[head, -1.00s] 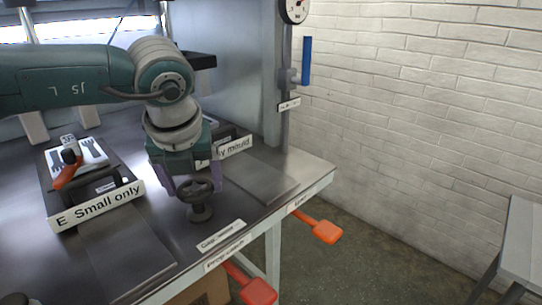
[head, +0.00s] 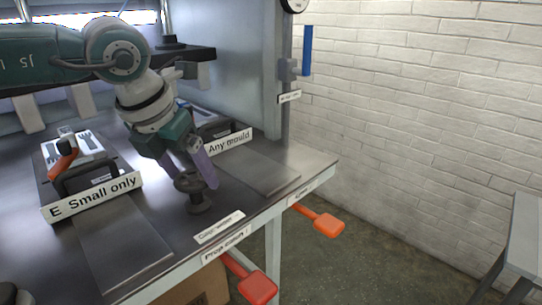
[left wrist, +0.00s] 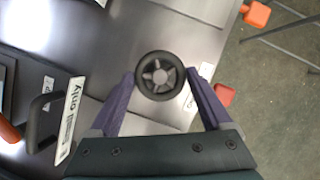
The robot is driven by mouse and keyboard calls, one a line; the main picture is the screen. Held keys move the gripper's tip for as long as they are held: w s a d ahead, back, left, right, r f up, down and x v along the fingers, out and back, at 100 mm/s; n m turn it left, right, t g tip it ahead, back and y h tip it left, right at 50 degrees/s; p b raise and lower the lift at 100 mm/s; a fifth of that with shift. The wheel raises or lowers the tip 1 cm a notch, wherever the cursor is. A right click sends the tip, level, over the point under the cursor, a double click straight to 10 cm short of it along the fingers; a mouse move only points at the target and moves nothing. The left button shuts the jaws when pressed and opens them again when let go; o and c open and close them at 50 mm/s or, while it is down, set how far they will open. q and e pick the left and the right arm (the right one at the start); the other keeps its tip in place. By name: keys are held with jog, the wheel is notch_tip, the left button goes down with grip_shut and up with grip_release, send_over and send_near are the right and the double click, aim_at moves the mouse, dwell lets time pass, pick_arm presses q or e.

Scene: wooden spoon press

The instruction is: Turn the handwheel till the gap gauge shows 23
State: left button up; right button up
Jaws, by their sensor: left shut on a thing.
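The dark handwheel (head: 198,202) stands on a short post near the front edge of the metal bench. It shows from above in the left wrist view (left wrist: 160,76) as a round rim with spokes. My left gripper (head: 194,176) comes down on it at a tilt, with its purple fingers shut on opposite sides of the rim. A round dial gauge (head: 294,4) at the top of the column is cut off by the picture's edge, so I cannot read it. My right gripper is not in view.
Two mould stations bear signs, "Small only" (head: 92,197) and "Any mould" (head: 229,141). Orange paddles (head: 257,288) (head: 328,224) stick out below the bench's front. A blue bar (head: 307,50) is on the column. A grey table (head: 524,235) stands at the right.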

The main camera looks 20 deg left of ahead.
pick_arm(q)
jog(key=m+b, duration=0.1)
jog(key=m, duration=0.1)
jog(key=m+h+b, duration=0.1)
jog(key=shift+a+f+m, duration=0.2)
jog(key=shift+a+m, duration=0.1)
jog(key=shift+m, duration=0.1)
jog(key=m+h+b, duration=0.1)
jog(key=m, duration=0.1)
jog(key=m+g+h+b, duration=0.1)
jog(key=m+b, duration=0.1)
jog(key=shift+w+a, duration=0.1)
jog(key=shift+w, duration=0.05)
jog(key=m+g+h+b, duration=0.1)
jog(key=m+b, duration=0.2)
jog(key=m, duration=0.1)
jog(key=shift+w+m+b, duration=0.1)
jog(key=shift+m+b, duration=0.25)
jog(key=shift+m, duration=0.05)
jog(key=shift+w+m+g+b, duration=0.1)
jog(key=shift+m+g+b, duration=0.75)
jog(key=shift+m, duration=0.65)
jog(key=shift+a, duration=0.1)
jog(key=o, duration=0.9)
jog(key=shift+o, duration=1.3)
jog(key=shift+r, duration=0.15)
jog(key=p+v, duration=0.1)
jog(key=v, duration=0.6)
jog(key=shift+a+r, duration=0.2)
